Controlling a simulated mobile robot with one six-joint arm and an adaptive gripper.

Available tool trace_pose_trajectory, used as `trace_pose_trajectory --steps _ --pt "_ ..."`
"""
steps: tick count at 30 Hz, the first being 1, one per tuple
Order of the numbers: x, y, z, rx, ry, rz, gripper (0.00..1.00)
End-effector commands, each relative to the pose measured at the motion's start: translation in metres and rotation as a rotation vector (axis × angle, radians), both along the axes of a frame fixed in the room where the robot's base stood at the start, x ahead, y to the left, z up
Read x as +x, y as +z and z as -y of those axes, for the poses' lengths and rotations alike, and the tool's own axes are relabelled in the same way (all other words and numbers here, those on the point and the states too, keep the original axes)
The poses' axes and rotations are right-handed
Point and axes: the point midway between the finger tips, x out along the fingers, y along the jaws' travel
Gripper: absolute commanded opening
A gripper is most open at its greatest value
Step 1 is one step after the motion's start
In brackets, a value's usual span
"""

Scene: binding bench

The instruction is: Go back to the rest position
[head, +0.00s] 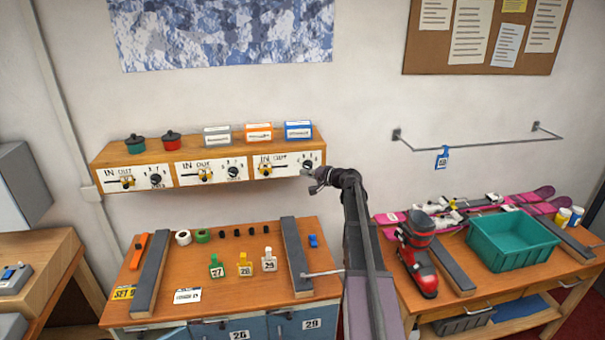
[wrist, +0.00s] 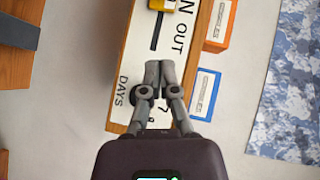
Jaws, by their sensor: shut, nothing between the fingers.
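My gripper (head: 311,178) is at the right end of the wooden wall shelf (head: 100,172), in front of the rightmost IN/OUT panel (head: 283,169). In the wrist view my gripper (wrist: 160,70) has its fingertips together and nothing between them. Its fingers cover part of that panel (wrist: 172,60), near the word DAYS. The panel's black dial (head: 307,165) shows just above my gripper in the head view. I cannot tell whether the fingertips touch the panel. A yellow-ended slide (head: 265,168) sits left of the dial.
On the shelf stand two lidded pots (head: 171,140) and grey, orange and blue boxes (head: 298,130). Below, the bench (head: 225,275) holds numbered tags, tape rolls and dark rails. The right bench has a red ski boot (head: 418,262), skis and a green bin (head: 512,242). A wire rail (head: 480,146) juts from the wall.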

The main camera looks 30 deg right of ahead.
Motion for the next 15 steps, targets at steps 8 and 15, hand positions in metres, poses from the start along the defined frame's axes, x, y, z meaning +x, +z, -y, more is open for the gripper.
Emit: trace_pose_trajectory --steps 8,15 --pt "0.0004 -0.0001 -0.0007 0.0 0.001 0.0 0.0" --pt "-0.002 -0.0043 -0.009 -0.011 0.013 -0.009 0.0"
